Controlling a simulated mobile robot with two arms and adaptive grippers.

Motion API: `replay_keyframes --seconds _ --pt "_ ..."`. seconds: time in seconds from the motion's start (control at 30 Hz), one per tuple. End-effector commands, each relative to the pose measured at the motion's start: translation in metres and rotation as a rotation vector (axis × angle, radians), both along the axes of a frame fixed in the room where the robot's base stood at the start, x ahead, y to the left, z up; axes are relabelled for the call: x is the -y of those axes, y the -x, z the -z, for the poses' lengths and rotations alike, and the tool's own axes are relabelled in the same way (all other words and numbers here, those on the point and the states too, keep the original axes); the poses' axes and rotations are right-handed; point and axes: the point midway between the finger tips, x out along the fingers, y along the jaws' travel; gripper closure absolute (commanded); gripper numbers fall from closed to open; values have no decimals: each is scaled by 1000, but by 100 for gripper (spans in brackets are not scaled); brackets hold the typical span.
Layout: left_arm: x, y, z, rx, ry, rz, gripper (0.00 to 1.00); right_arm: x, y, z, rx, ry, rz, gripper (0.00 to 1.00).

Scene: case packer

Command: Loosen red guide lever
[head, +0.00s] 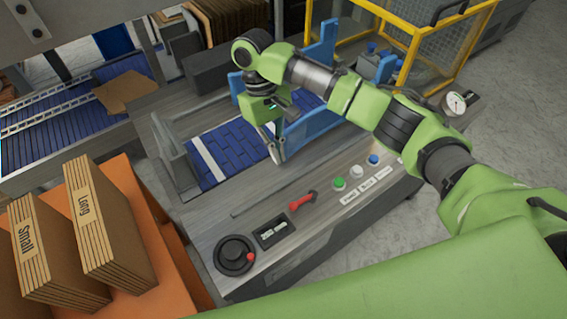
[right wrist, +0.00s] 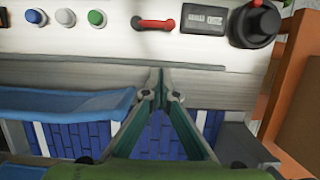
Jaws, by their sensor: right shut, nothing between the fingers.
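The red guide lever (head: 303,201) lies on the grey top of the machine, between the small display and the push buttons. It also shows in the right wrist view (right wrist: 154,25), near the top middle. My right gripper (head: 277,157) is above the blue conveyor section, back from the lever and apart from it. In the right wrist view its two fingers (right wrist: 158,75) come together at their tips, shut with nothing between them, pointing toward the panel edge below the lever. My left gripper is not in view.
A black dial with a red knob (head: 235,255) and a small display (head: 273,231) sit left of the lever. Green, white and blue buttons (head: 357,171) sit to its right. A blue guide (head: 306,128) stands beside my right gripper. Cardboard stacks (head: 107,226) stand on an orange surface at left.

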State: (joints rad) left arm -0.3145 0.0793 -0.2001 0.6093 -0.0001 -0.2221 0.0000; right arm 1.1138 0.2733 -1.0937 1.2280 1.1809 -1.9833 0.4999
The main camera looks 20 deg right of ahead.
Motion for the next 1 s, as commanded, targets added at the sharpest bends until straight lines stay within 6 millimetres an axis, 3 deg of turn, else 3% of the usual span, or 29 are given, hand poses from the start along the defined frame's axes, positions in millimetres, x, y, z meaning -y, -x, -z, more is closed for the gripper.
replay_keyframes --seconds 0.2,0.4,0.7,1.0 --pt "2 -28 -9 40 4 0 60 5 14 42 -2 2 0 100" --pt "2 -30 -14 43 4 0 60 10 26 83 -3 2 0 100" --pt "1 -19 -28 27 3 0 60 21 56 86 1 0 -2 100" --pt "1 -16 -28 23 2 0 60 22 61 89 1 0 -1 100"
